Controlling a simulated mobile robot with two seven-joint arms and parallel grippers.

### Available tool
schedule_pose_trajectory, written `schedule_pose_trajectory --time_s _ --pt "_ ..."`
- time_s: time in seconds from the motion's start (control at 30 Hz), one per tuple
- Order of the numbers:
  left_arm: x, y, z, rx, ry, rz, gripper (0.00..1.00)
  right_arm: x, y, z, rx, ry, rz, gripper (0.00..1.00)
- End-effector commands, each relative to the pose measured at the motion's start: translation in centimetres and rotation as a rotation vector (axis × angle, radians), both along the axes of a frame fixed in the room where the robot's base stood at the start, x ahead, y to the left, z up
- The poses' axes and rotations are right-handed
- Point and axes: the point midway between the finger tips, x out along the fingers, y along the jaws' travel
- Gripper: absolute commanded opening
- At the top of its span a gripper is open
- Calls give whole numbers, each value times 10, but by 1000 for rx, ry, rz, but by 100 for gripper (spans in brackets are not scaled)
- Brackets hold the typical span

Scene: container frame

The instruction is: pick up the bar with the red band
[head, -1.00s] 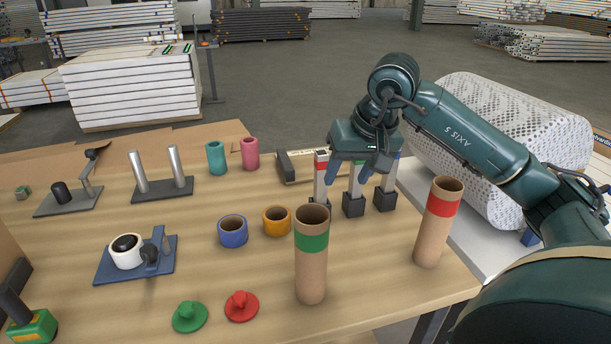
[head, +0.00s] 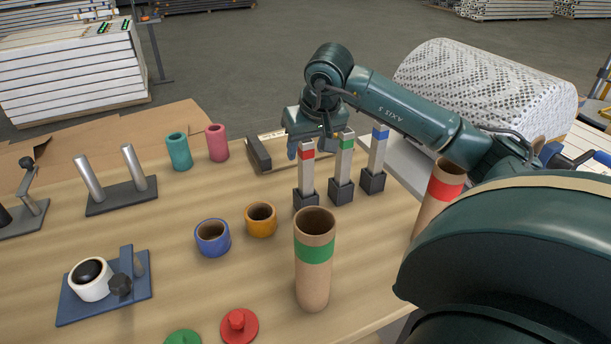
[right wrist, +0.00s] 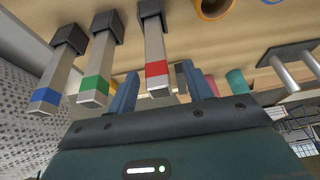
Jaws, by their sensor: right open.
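The bar with the red band (head: 306,172) is pale and stands upright in a dark square base on the wooden table. Bars with a green band (head: 343,164) and a blue band (head: 378,154) stand in similar bases to its right. My right gripper (head: 309,145) is open at the top of the red-banded bar. In the right wrist view, the red-banded bar (right wrist: 155,45) lies across the gap between the open blue fingers (right wrist: 161,88), with space on both sides. How deep it sits between them is unclear. My left gripper is out of view.
A cardboard tube with a green band (head: 314,275) stands in front of the bars. A red-banded tube (head: 440,190) is partly hidden by my right arm. Orange (head: 260,220) and blue (head: 212,238) rings stand nearer.

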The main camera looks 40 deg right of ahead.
Motion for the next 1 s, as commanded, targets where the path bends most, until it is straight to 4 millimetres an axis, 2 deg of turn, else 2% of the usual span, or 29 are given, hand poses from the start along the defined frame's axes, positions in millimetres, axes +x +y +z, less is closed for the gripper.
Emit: schedule_pose_trajectory --time_s 0.23,0.4,0.7,1.0 --pt "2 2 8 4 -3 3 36 12 -7 -25 4 6 -2 51" --pt "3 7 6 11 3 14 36 20 -10 -44 2 1 -1 51" --pt "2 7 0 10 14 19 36 22 -11 -48 0 0 -1 50" --pt "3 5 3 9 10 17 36 22 -11 -48 0 0 -1 26"
